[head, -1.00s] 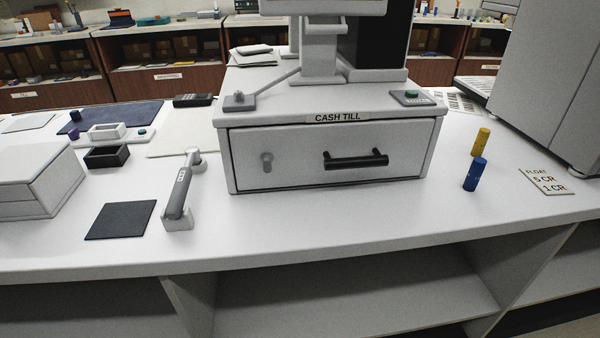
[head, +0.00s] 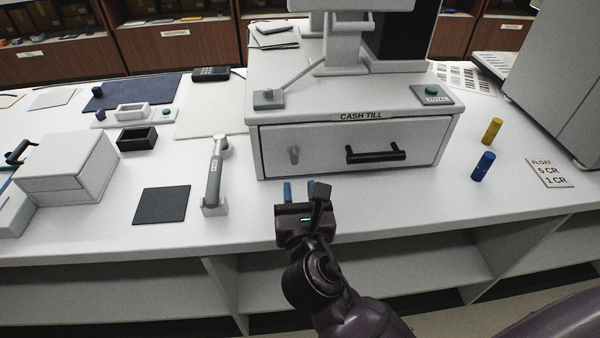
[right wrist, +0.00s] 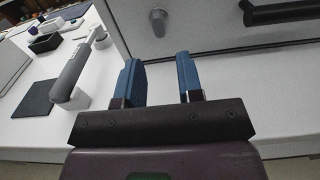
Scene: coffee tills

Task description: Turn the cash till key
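The white cash till (head: 350,150) stands on the counter with its drawer shut and a black bar handle (head: 375,154) on the front. The grey till key (head: 294,155) sticks out at the left of the drawer front; it also shows at the top of the right wrist view (right wrist: 158,22). My right gripper (head: 299,190) is in front of the drawer, below the key and apart from it. In the right wrist view its two blue fingers (right wrist: 160,78) are spread with nothing between them. My left gripper is not in view.
Blue (head: 482,166) and yellow (head: 492,131) cylinders stand to the right, near a FLOAT card (head: 550,172). The counter before the drawer is clear.

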